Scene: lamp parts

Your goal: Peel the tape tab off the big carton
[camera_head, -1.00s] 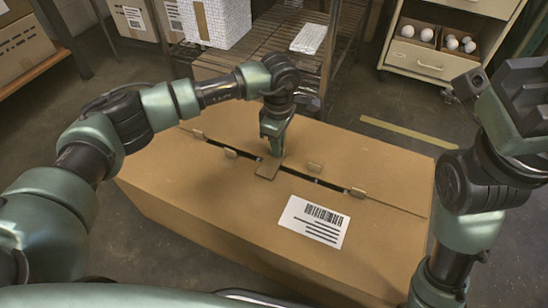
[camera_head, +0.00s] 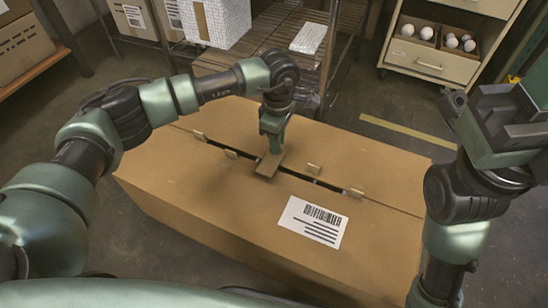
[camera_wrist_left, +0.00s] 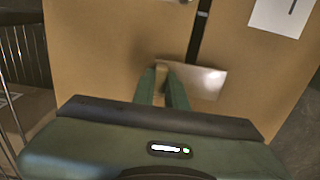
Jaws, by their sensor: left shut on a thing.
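The big carton (camera_head: 190,190) lies closed on the floor, with a dark seam across its top. The tape tab (camera_head: 267,168) is a small tan flap at the middle of the seam. My left gripper (camera_head: 273,150) points down, shut on the tab's edge. In the left wrist view the fingers (camera_wrist_left: 161,88) pinch one end of the tab (camera_wrist_left: 205,82), whose shiny face spans the dark gap. It looks tilted; how much still sticks to the carton is unclear. My right gripper (camera_head: 505,115) is raised at the right, away from the carton; its jaw opening is unclear.
Several small tan clips (camera_head: 314,168) stand along the seam. A white barcode label (camera_head: 312,222) is on the carton's near side of the top. Behind are a wire rack (camera_head: 280,50) and a drawer cabinet (camera_head: 430,62) with bulbs. A yellow floor line (camera_head: 405,131) runs behind the carton.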

